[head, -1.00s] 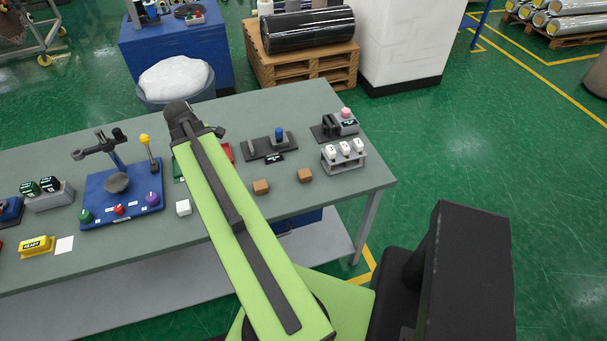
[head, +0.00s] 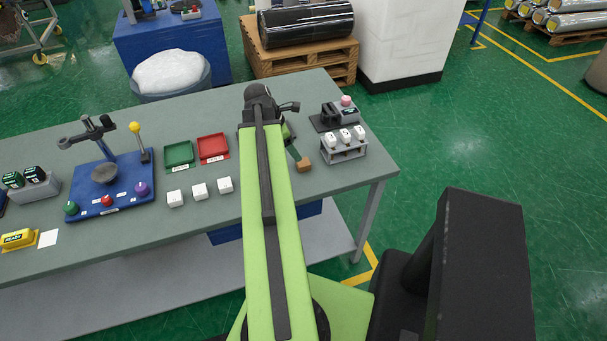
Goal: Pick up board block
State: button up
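A brown block (head: 304,164), perhaps the board block, sits on the grey-green table near its front right part. A part of my gripper (head: 294,154) shows just right of my arm, close behind and left of this block. Whether it touches the block I cannot tell. My arm hides most of the gripper, so its opening cannot be seen. Only one brown block shows; the table beneath and behind my arm is hidden.
Right of the block stands a grey rack (head: 344,150) with white-topped pieces. A blue board (head: 112,188) with a lever stand is further left.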

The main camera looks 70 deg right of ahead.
aim_at(302, 162)
jog(key=b+x, duration=0.2)
jog(key=x, duration=0.2)
jog(key=shift+w, duration=0.1)
jog(key=shift+r, duration=0.1)
jog(key=b+x, duration=0.5)
jog(key=shift+f, duration=0.25)
jog(key=shift+r, duration=0.2)
grip_shut()
notch_tip(302, 162, up, 10)
jog(key=p, duration=1)
